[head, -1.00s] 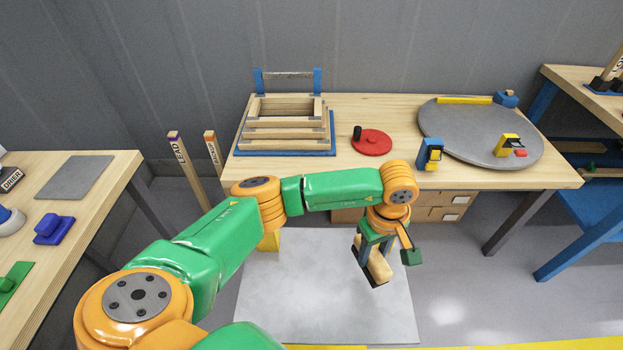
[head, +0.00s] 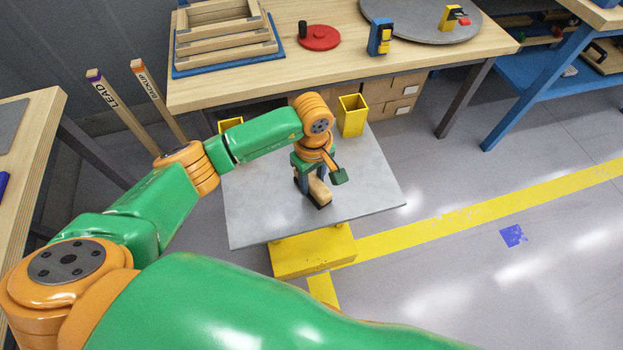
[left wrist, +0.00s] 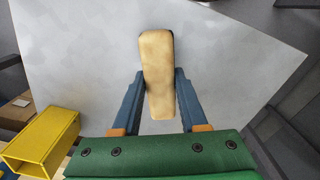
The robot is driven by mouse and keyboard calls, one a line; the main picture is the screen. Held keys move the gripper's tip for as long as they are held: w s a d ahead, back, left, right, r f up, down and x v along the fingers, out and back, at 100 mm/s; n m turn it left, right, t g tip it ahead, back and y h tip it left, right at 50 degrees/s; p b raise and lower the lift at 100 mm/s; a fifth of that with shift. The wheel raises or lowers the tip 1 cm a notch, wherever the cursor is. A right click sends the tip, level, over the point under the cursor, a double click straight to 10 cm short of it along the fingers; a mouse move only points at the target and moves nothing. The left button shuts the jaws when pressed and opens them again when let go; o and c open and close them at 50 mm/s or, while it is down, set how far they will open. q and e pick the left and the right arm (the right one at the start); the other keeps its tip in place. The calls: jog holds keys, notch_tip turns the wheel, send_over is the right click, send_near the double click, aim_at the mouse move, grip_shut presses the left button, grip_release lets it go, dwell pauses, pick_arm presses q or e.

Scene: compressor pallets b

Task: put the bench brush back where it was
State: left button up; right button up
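The bench brush (head: 320,190) has a pale wooden back with a dark underside. It is in my left gripper (head: 311,185), above the grey top of a low yellow-based stand (head: 250,215). In the left wrist view the wooden back (left wrist: 157,65) lies lengthwise between the two blue fingers (left wrist: 158,98), which close on its sides. I cannot tell whether the brush touches the grey top. My right gripper is not in view.
Two yellow open boxes (head: 352,115) (head: 230,124) are at the stand's back edge. The wooden bench (head: 240,85) behind holds stacked wooden frames (head: 222,35), a red disc (head: 320,38) and a grey round plate (head: 415,22).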

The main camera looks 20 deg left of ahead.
aim_at(312, 181)
pick_arm(q)
jog(key=o, duration=0.4)
jog(key=shift+s, duration=0.1)
jog(key=shift+r, duration=0.15)
notch_tip(312, 181, up, 12)
dwell(0.3)
